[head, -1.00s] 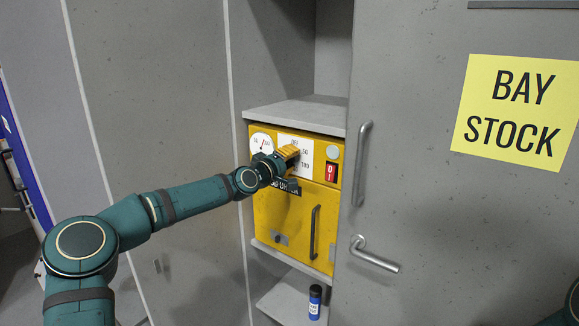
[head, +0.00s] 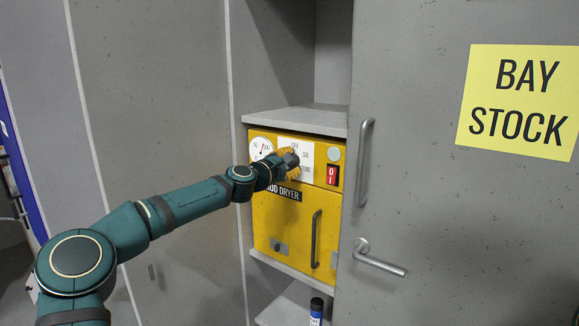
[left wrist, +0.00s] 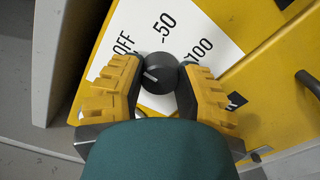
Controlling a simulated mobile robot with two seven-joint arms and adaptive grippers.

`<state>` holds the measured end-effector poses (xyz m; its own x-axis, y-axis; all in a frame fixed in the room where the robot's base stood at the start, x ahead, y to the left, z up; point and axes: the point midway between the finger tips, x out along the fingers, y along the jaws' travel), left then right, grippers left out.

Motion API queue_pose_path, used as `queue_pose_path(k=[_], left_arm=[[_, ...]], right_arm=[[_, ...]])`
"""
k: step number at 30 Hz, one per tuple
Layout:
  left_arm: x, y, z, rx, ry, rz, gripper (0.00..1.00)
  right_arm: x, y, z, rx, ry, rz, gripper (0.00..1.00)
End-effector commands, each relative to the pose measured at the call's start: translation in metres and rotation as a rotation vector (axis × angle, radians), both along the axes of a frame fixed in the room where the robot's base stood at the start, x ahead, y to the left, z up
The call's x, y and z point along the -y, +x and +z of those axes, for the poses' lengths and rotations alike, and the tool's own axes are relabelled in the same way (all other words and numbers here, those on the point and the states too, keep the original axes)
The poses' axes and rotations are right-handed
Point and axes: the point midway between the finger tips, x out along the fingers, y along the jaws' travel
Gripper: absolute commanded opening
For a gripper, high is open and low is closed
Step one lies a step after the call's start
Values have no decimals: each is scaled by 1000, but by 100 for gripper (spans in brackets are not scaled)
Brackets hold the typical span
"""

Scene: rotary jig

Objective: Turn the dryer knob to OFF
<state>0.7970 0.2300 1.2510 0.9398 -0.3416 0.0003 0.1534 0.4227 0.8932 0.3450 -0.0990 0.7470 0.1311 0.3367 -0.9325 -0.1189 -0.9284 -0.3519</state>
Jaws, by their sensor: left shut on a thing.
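The dryer (head: 268,215) is a yellow box in a grey cabinet bay. Its white dial plate (head: 303,145) is marked OFF, 50 and 100. The dark round knob (left wrist: 158,72) shows in the left wrist view on the dial plate (left wrist: 185,30), with a white pointer line on its left part. My left gripper (left wrist: 158,80) has its yellow-backed fingers on either side of the knob and is shut on it. In the head view my left gripper (head: 290,160) covers most of the knob. My right gripper is not in view.
A round gauge (head: 261,147) sits left of the dial, and a red switch (head: 332,175) right of it. Below are the dryer door handle (head: 315,238) and a dark bottle (head: 316,312). A grey cabinet door with a handle (head: 363,163) stands to the right.

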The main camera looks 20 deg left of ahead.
Motion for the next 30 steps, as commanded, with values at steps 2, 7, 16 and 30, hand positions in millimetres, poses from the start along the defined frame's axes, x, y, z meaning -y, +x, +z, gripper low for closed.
queue_pose_path(k=[2, 7, 16, 30], left_arm=[[2, 0, 1, -7, -24, -4, 0], [2, 0, 1, -20, -59, -3, 0], [2, 0, 2, -23, -70, -2, 0], [1, 0, 1, -24, -69, 0, 69]], right_arm=[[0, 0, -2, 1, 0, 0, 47], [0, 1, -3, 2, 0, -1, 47], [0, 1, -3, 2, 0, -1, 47], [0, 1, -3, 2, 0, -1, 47]])
